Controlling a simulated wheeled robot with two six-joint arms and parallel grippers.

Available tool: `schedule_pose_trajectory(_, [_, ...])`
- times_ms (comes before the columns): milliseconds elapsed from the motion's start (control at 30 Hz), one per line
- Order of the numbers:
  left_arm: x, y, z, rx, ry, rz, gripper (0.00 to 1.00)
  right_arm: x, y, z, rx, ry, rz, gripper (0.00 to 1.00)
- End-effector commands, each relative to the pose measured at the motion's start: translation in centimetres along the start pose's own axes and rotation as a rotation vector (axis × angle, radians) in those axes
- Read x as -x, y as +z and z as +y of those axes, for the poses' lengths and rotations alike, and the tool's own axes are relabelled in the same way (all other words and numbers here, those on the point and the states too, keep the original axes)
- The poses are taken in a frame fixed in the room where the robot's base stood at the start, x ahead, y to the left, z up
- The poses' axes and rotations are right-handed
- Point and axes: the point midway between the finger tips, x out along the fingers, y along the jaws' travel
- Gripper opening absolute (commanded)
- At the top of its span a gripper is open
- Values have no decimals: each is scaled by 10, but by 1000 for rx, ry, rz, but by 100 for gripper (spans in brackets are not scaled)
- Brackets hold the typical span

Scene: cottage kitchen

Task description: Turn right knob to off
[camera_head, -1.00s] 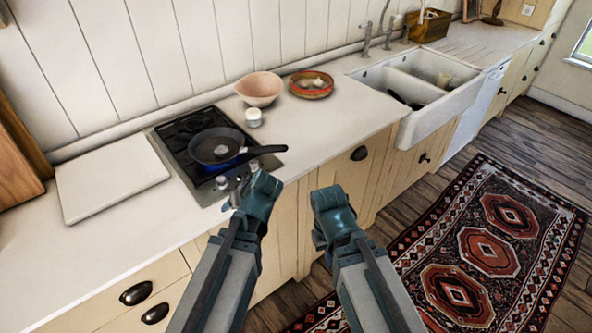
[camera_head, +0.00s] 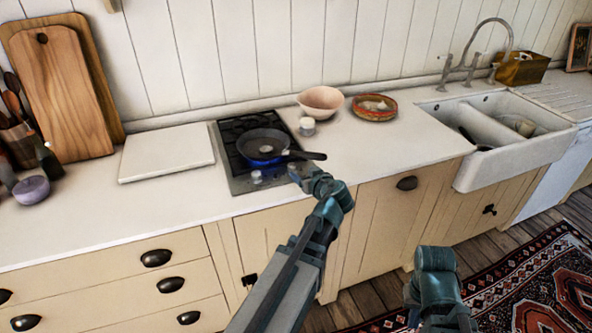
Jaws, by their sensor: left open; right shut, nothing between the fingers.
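The black cooktop (camera_head: 236,162) is set in the white counter. A knob (camera_head: 257,177) shows on its front strip. The right knob cannot be made out clearly near my gripper and the pan handle. A dark frying pan (camera_head: 262,143) sits on the front burner, with a blue glow beneath it. Its handle points right, above my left gripper. My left gripper (camera_head: 296,176) is open at the cooktop's front right corner; whether it touches a knob cannot be told. My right gripper (camera_head: 436,262) is shut and empty, low in front of the cabinets; its fingertips are hard to see.
A small white jar (camera_head: 307,126), a pink bowl (camera_head: 321,101) and an orange bowl (camera_head: 374,108) stand right of the cooktop. A white board (camera_head: 166,155) lies to its left. The double sink (camera_head: 497,150) is further right. The counter before the bowls is clear.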

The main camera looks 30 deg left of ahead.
Motion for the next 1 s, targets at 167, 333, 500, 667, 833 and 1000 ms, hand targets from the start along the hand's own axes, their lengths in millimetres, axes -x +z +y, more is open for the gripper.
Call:
schedule_pose_trajectory(167, [-43,3,2,1,-2,0,69,-19,-1,-2,0,0,0,0])
schedule_pose_trajectory(333, [-74,2,2,0,-1,0,69,-30,-2,-3,0,0,0,0])
schedule_pose_trajectory(500, [-94,2,1,0,-1,0,69,-37,-2,-3,0,0,0,0])
schedule_pose_trajectory(667, [-102,1,0,-1,0,-1,69,-40,-2,-4,0,0,0,0])
schedule_pose_trajectory(833, [-104,0,0,-1,0,-1,69,-40,-2,-4,0,0,0,0])
schedule_pose_trajectory(1000, [-104,0,0,-1,0,-1,69,-40,-2,-4,0,0,0,0])
